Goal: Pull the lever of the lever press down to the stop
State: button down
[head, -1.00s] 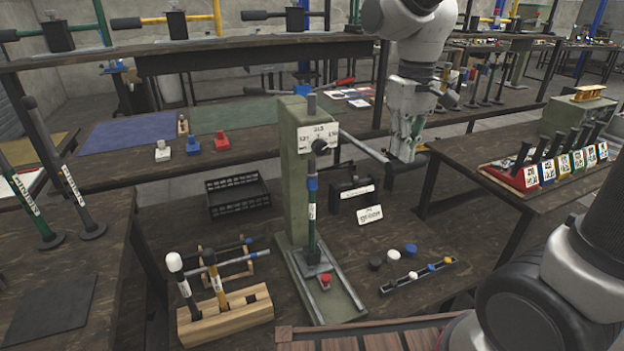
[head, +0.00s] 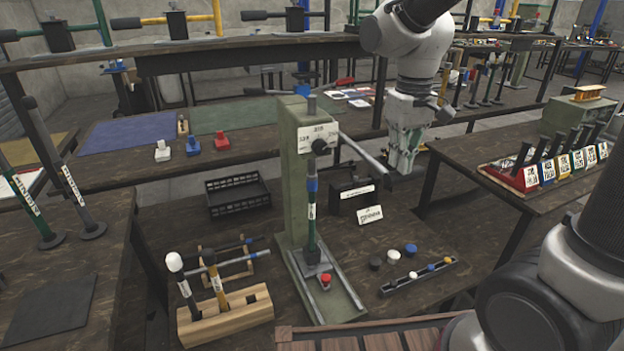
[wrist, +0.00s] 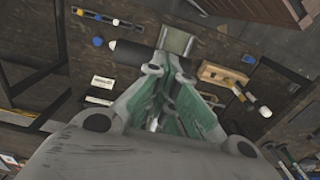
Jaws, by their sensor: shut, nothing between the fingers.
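The green lever press (head: 294,180) stands upright on the low table in the head view. My gripper points down, shut and empty, at the lever's outer end. I cannot tell whether it touches the grip.
A wooden block with upright-handled tools (head: 235,312) stands left of the press base. A dark rail with coloured knobs (head: 420,274) and a black box (head: 352,196) are on the right. A side table (head: 470,155) with a row of labelled levers lies right of my gripper.

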jog(key=r, duration=0.6)
jog(key=shift+w+a, duration=0.1)
jog(key=shift+w, duration=0.15)
jog(key=w+a+r, duration=0.1)
jog(key=w+r, duration=0.3)
jog(key=r, duration=1.2)
jog(key=shift+a, duration=0.2)
dwell(0.5)
jog(key=s+d+f+m+t, duration=0.3)
jog(key=s+d+f+t, duration=0.1)
jog(key=s+d+f, duration=1.1)
jog(key=s, duration=0.3)
jog(key=shift+s+f+m, duration=0.3)
jog(key=shift+s, duration=0.05)
